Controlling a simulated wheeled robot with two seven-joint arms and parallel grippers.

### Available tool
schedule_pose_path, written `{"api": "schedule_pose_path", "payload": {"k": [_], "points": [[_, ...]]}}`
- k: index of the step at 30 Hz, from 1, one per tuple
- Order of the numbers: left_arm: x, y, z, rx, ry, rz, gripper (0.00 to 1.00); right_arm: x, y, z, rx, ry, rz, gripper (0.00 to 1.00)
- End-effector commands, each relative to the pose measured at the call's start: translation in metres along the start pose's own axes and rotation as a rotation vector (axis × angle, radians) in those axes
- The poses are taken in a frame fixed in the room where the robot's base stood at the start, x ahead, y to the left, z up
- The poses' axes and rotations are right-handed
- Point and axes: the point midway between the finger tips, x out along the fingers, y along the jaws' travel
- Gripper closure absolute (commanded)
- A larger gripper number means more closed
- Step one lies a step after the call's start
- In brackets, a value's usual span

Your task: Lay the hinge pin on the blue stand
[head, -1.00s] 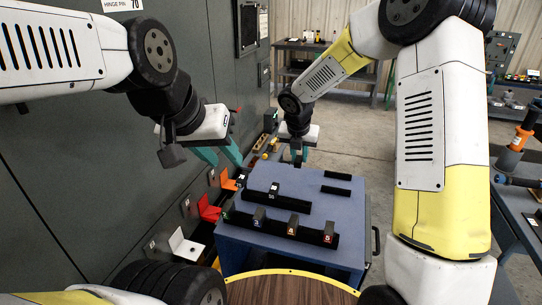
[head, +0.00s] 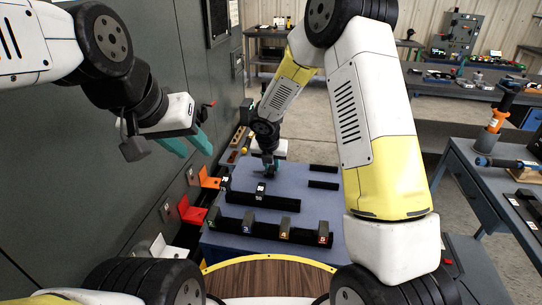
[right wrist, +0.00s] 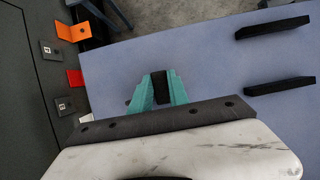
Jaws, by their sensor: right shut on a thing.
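A small dark block (right wrist: 160,88) sits between the teal fingers of my right gripper (right wrist: 161,86), which is shut on it. I cannot read a label on it, so I cannot tell if it is the hinge pin. In the head view, my right gripper (head: 270,170) is low over the back of the blue-topped table (head: 322,207). My left gripper (head: 188,146) is in the air at left, beside the grey cabinet, its teal fingers apart and empty. I cannot make out a separate blue stand. A white stand (head: 165,249), a red stand (head: 191,211) and an orange stand (head: 209,181) line the cabinet side.
Black rails lie on the table; the front rail (head: 262,236) carries several numbered dark blocks, and another rail (head: 280,203) stands behind it. Two short rails at the back right (head: 323,185) look empty. A bench (head: 470,185) with tools stands at right.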

Motion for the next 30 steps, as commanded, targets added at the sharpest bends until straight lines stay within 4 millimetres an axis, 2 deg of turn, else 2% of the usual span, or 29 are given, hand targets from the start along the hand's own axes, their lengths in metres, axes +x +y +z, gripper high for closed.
{"api": "schedule_pose_path", "payload": {"k": [10,11,14,25,30], "points": [[0.000,0.000,0.000,0.000,0.000,0.000,0.64,0.005,0.000,-0.002,0.001,-0.001,0.001,1.00],[0.000,0.000,0.000,0.000,0.000,0.000,0.64,0.006,0.000,-0.002,0.001,-0.001,0.000,0.77],[0.000,0.000,0.000,0.000,0.000,0.000,0.64,0.005,0.000,-0.002,0.002,-0.001,0.001,0.57],[0.000,0.000,0.000,0.000,0.000,0.000,0.64,0.002,0.000,0.000,0.003,-0.002,0.002,0.57],[0.000,0.000,0.000,0.000,0.000,0.000,0.64,-0.021,0.001,0.001,0.004,-0.005,0.004,0.57]]}}
